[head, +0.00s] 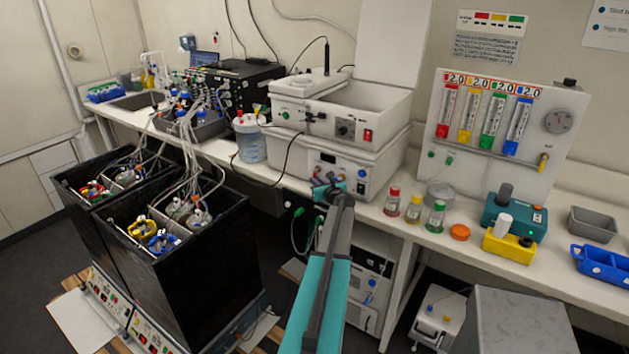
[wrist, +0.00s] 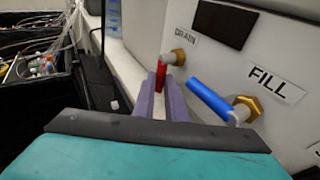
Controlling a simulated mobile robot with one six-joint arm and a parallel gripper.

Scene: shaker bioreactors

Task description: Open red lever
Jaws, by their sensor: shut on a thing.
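The red lever (wrist: 161,74) is on the brass drain valve (wrist: 178,57), under the DRAIN label, in the wrist view. My gripper (wrist: 160,88) is shut on the red lever, with its purple-grey fingers on either side of it. The fingers hide the lower part of the lever. In the head view my gripper (head: 329,190) is at the front of the white bench device (head: 345,165), where the lever itself cannot be made out.
A blue lever (wrist: 210,100) on the FILL valve (wrist: 246,108) is close to the right of my fingers. Black boxes (head: 185,270) with tubing stand at the left. Small bottles (head: 413,210) stand on the bench to the right.

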